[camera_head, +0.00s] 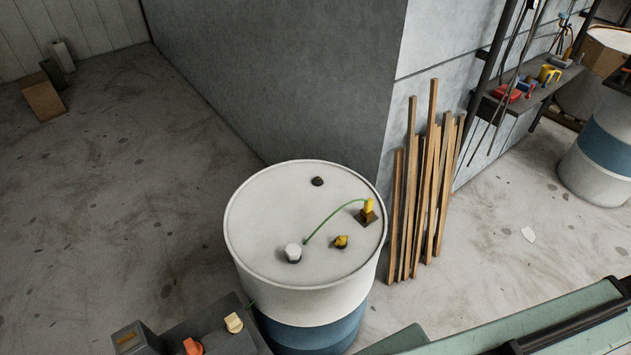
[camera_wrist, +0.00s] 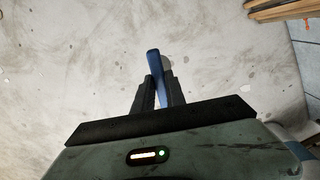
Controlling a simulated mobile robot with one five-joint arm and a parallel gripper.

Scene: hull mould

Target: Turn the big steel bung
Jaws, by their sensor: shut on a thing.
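In the head view a pale drum with a blue band (camera_head: 318,336) stands in the middle. A light grey, faceted bung (camera_head: 293,251) sits near the front left of its lid; it looks like the big steel bung. A smaller dark plug (camera_head: 317,181) is near the lid's back edge. In the wrist view my gripper (camera_wrist: 157,88) is shut on a narrow blue object (camera_wrist: 153,66), which sticks out past the fingers. A pale grey part shows just beside it. The object's far end and full shape are unclear. My gripper is outside the head view, and the wrist view shows floor beyond it.
On the lid are a yellow-brass fitting (camera_head: 341,241), a brown block with a yellow top (camera_head: 368,211) and a thin green cord (camera_head: 333,214). Wooden strips (camera_head: 425,190) lean on the grey wall behind. A tool shelf (camera_head: 530,90) is at upper right. The left floor is mostly clear.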

